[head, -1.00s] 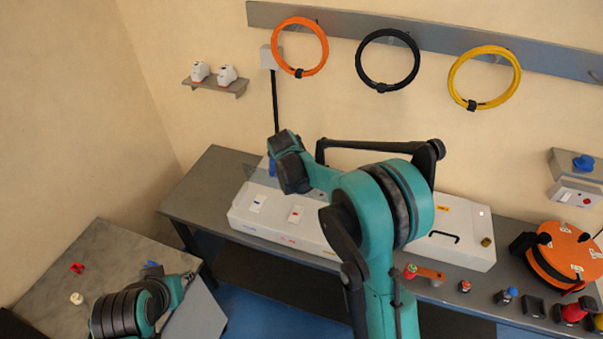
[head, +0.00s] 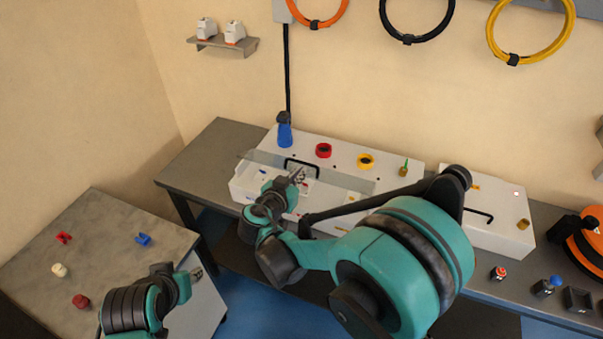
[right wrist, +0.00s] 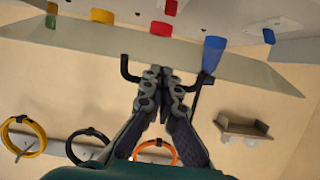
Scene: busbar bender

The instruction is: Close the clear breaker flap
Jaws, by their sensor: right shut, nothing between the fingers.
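The clear breaker flap (head: 345,180) is a see-through strip with a black handle (head: 290,162), on the left white box (head: 318,209). It appears raised from the box top. My right gripper (head: 299,174) is shut and empty, its tips close to the handle on the front side. In the right wrist view the flap (right wrist: 100,44) crosses the upper part, and the shut fingertips (right wrist: 158,72) overlap the handle (right wrist: 128,76); I cannot tell if they touch. My left gripper (head: 197,272) is at lower left by the grey table, far from the flap; its jaw state is unclear.
A blue cone (head: 285,135), a red ring (head: 323,150) and a yellow ring (head: 366,161) stand on the box behind the flap. Another white box (head: 488,208) is to the right. The grey table (head: 105,235) at left holds small red, blue and white parts.

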